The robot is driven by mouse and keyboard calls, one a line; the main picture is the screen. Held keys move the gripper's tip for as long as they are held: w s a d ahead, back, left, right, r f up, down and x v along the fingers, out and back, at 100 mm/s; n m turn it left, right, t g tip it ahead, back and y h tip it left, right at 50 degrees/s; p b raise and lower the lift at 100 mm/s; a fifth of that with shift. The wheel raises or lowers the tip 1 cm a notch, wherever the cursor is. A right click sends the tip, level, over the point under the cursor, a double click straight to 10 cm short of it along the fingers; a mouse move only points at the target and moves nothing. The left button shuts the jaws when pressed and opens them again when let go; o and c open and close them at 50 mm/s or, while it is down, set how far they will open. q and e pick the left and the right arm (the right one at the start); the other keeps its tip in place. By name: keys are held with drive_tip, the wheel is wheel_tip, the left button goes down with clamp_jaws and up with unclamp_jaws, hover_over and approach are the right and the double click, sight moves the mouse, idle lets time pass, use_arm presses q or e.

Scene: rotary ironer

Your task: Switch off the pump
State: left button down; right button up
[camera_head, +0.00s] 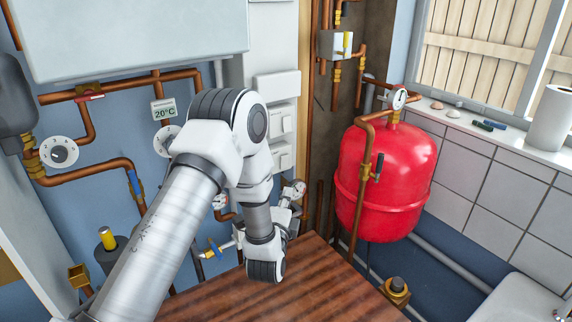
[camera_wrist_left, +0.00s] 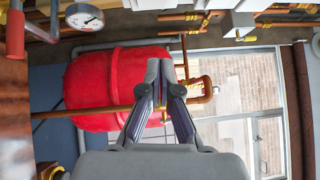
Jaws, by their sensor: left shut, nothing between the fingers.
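White switch-like boxes (camera_head: 281,120) are mounted on the pale panel right of my left elbow. No label shows which control belongs to the pump, and I cannot identify the pump. A dark grey rounded body (camera_head: 14,98) sits on the pipes at the far left. My left gripper (camera_wrist_left: 161,76) is shut and empty in the left wrist view, with the red vessel (camera_wrist_left: 95,88) behind its fingers. In the head view my left arm bends down over the wooden surface, and its fingers are hard to make out. My right gripper is not in view.
The red vessel (camera_head: 385,180) and a copper pipe with a dark-handled valve (camera_head: 377,167) stand right of the arm. A white boiler casing (camera_head: 140,35) hangs above. The brown wooden surface (camera_head: 330,285) is bare. A gauge (camera_wrist_left: 85,17) shows in the left wrist view.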

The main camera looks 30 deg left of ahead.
use_arm(q)
drive_tip(key=p, duration=0.4)
approach(288, 158)
drive_tip(key=w+d, duration=0.2)
drive_tip(key=w, duration=0.2)
drive_tip(key=a, duration=0.1)
drive_tip(key=w+a+p, duration=0.1)
drive_tip(key=a, duration=0.1)
drive_tip(key=shift+w+a+r, duration=0.25)
drive_tip(key=shift+w+a, duration=0.1)
drive_tip(key=shift+a, duration=0.35)
drive_tip(key=shift+w+d, duration=0.1)
drive_tip(key=shift+w+a, duration=0.1)
drive_tip(key=shift+a, duration=0.15)
drive_tip(key=shift+d+r, duration=0.1)
